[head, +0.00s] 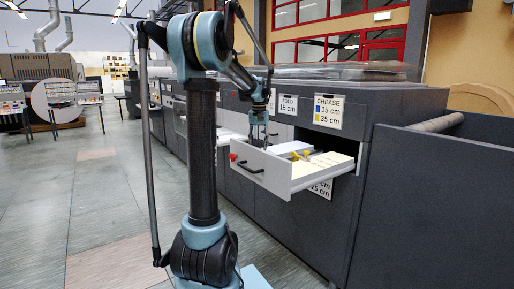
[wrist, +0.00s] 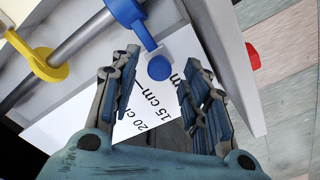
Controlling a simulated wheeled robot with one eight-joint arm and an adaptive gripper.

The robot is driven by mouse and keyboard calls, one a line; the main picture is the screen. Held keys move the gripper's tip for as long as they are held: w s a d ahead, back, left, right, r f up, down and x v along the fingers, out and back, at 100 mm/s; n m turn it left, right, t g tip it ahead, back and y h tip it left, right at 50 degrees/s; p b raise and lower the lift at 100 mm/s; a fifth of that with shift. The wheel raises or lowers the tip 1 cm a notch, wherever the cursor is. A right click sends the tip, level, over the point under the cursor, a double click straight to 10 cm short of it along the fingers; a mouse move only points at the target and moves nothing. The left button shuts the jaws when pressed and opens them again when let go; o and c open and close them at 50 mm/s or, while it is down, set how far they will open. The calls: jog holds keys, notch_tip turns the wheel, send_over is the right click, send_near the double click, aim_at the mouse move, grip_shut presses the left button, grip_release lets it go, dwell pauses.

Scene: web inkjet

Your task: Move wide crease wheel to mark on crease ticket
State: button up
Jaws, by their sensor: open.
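The crease ticket (head: 328,112) on the cabinet front marks blue with 15 cm and yellow with 35 cm. In the wrist view a blue wheel (wrist: 125,10) sits on a grey rod, with a blue round tab (wrist: 158,67) extending from it. A yellow wheel (wrist: 40,65) sits further left on the rod; yellow parts (head: 300,155) also show in the head view. A white scale (wrist: 80,115) reads 15 cm and 20 cm. My gripper (wrist: 158,75) is open, its fingers either side of the blue tab; contact is unclear. In the head view my gripper (head: 258,143) hangs over the drawer.
The open drawer (head: 318,178) has a black handle and a red knob (head: 233,157) at its corner. Its side wall (wrist: 225,60) stands close to the right of my gripper. A dark bin (head: 440,200) stands to the right. Floor at left is clear.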

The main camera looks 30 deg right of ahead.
jog(key=shift+f, duration=0.4)
grip_shut()
